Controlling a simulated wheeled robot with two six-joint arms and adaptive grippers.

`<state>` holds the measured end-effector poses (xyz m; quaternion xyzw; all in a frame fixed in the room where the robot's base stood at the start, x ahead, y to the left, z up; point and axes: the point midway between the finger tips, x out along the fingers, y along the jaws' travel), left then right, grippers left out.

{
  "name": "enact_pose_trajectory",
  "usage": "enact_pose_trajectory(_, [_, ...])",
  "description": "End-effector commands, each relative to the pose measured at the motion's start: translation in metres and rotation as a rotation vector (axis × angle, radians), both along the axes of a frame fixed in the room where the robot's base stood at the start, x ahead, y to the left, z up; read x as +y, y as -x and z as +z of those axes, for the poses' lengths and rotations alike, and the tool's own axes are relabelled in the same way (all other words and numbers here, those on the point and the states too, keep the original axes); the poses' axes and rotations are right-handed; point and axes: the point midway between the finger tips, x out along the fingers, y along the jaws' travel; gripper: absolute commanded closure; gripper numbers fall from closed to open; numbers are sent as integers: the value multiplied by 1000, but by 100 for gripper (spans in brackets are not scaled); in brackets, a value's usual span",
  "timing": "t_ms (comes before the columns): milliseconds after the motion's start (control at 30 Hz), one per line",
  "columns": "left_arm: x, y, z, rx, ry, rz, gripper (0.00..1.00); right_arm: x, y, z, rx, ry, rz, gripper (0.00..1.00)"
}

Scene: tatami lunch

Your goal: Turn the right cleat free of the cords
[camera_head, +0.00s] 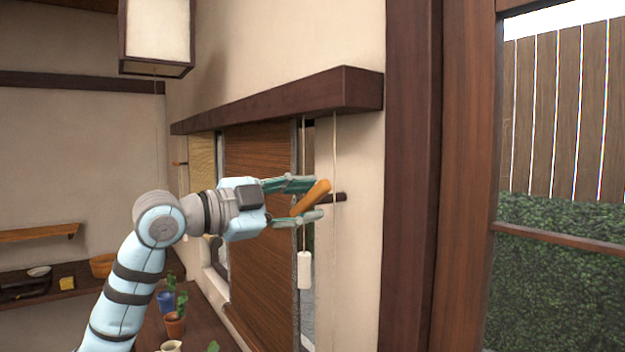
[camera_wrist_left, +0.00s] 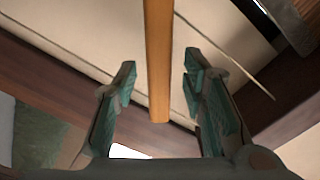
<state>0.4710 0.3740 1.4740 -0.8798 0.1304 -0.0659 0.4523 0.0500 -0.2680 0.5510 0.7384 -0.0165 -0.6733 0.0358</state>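The right cleat (camera_head: 312,198) is an orange-brown wooden bar, tilted with its right end up, in front of the wall right of the wooden shutter. A short dark peg (camera_head: 341,197) shows just right of it. My left gripper (camera_head: 308,203) is open, with one finger above the bar and one below. In the left wrist view the bar (camera_wrist_left: 158,60) stands between the open fingers (camera_wrist_left: 160,90), with gaps on both sides. Two pale cords hang here: one (camera_head: 304,150) by the fingers, another (camera_head: 335,150) further right. Whether they touch the cleat is hidden. My right gripper is out of view.
A white cord weight (camera_head: 304,270) hangs just below the fingers. A dark wooden beam (camera_head: 280,102) runs above. A lantern (camera_head: 157,35) hangs upper left. Potted plants (camera_head: 175,322) stand on the counter below my arm.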

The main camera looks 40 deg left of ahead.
Motion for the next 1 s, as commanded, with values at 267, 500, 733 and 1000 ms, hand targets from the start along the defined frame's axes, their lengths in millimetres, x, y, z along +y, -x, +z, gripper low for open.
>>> enact_pose_trajectory(267, [-6,-20,-1,2,1,0,62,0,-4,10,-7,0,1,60])
enact_pose_trajectory(500, [-6,-20,-2,2,1,0,74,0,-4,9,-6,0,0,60])
enact_pose_trajectory(733, [-6,-19,-2,2,1,0,100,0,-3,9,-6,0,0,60])
enact_pose_trajectory(1000, [-6,-19,-2,9,23,0,100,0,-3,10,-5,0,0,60])
